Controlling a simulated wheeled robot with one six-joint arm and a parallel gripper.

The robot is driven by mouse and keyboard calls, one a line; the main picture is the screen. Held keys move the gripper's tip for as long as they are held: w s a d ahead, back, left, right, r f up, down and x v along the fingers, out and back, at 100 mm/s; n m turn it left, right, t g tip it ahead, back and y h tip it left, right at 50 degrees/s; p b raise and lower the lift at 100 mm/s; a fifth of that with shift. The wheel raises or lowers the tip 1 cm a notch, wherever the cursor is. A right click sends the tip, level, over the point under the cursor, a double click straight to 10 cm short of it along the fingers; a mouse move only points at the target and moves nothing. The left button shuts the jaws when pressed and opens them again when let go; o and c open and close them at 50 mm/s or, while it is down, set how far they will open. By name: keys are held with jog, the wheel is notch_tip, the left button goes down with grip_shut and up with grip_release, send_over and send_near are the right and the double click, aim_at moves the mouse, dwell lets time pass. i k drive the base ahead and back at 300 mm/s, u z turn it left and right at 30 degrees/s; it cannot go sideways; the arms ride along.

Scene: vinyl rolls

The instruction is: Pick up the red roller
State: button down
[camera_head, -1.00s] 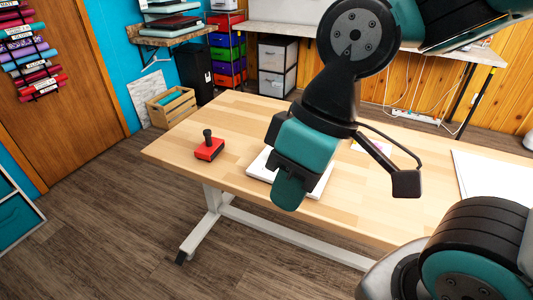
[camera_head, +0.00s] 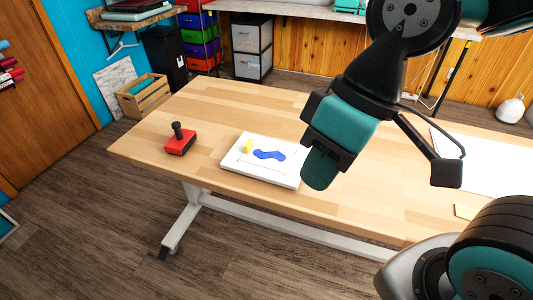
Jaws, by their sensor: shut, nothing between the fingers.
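The red roller (camera_head: 180,144) is a small red block with a black upright knob. It stands on the left part of the light wooden table (camera_head: 215,105), near the front left edge. My gripper (camera_head: 318,172), teal and black, is shut and empty. It hangs in front of the table in the picture, well to the right of the red roller and apart from it. Its exact height over the table is hard to tell.
A white board (camera_head: 266,176) with a blue shape and a yellow piece (camera_head: 248,146) lies between the roller and my gripper. A white sheet (camera_head: 490,165) lies at the right. The tabletop around the roller is clear. A wooden crate (camera_head: 145,97) stands on the floor behind.

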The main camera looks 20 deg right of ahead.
aim_at(183, 139)
jog(key=z, duration=0.15)
jog(key=k, duration=0.45)
jog(key=u, duration=1.3)
jog(key=i, duration=1.55)
jog(key=z, duration=0.7)
